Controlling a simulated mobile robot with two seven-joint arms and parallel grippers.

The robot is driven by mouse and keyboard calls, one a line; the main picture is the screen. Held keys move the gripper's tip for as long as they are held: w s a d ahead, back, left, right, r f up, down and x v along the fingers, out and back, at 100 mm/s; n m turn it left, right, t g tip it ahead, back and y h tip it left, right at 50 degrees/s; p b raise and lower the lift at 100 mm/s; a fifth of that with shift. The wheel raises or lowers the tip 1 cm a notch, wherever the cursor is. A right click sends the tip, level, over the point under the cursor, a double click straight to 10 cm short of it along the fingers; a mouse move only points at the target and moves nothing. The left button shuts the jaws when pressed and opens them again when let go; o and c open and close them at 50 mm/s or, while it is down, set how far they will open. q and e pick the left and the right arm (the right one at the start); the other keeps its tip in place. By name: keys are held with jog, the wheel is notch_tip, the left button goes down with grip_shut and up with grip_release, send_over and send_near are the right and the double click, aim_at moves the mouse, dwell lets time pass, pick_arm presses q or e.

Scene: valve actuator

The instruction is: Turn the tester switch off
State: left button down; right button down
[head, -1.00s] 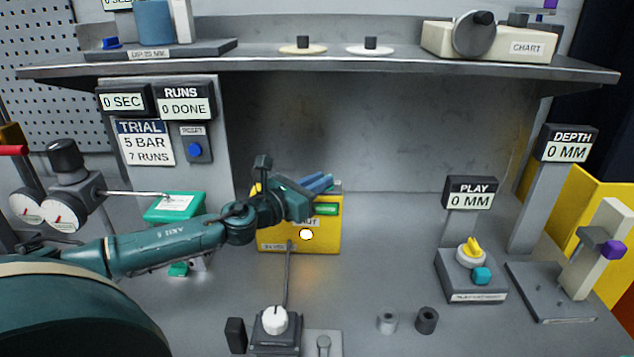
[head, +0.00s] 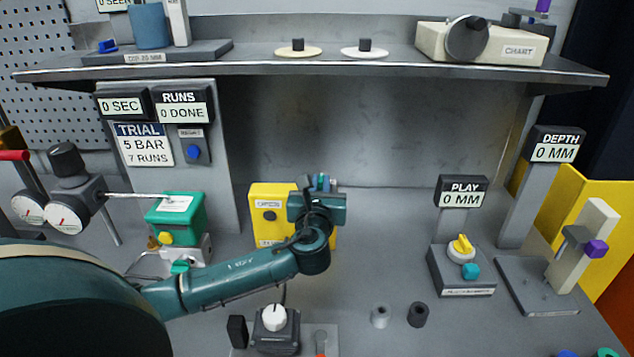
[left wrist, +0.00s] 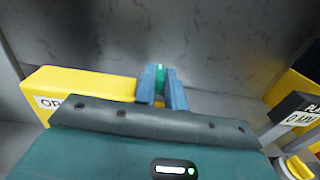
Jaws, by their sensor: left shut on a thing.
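The yellow box (head: 268,202), which I take to be the tester, stands on the bench at the centre, with a dark round knob (head: 269,215) on its front. My left gripper (head: 324,183) is at the box's upper right. In the left wrist view its two blue fingers (left wrist: 161,84) are shut on a small green part (left wrist: 160,75), perhaps the switch. Most of that part is hidden between the fingers. My arm and wrist cover the right part of the box front. My right gripper is not in view.
A green unit (head: 180,217) with gauges stands at left, beyond my left arm. A white-knobbed box (head: 274,318) is in front. Two small cylinders (head: 398,315) and the PLAY station (head: 461,265) are at right. A shelf (head: 330,66) overhangs behind.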

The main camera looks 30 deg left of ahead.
pick_arm(q)
jog(key=shift+w+d+n+g+y, duration=0.3)
jog(key=shift+n+g+y, duration=1.25)
jog(key=shift+g, duration=0.35)
jog(key=shift+w+d+n+g+y, duration=0.15)
jog(key=shift+w+n+g+y, duration=0.1)
jog(key=shift+n+g+y, duration=1.5)
jog(key=shift+w+d+n+g+y, duration=0.3)
jog(key=shift+n+g+y, duration=1.05)
jog(key=shift+g, duration=0.7)
jog(key=shift+a+r+n, duration=0.1)
jog(key=shift+n, duration=0.25)
jog(key=c, duration=1.5)
grip_release()
jog(key=shift+o, duration=0.2)
jog(key=b+v, duration=0.2)
jog(key=v, duration=1.1)
jog(key=shift+b, duration=0.3)
jog(key=shift+w, duration=0.1)
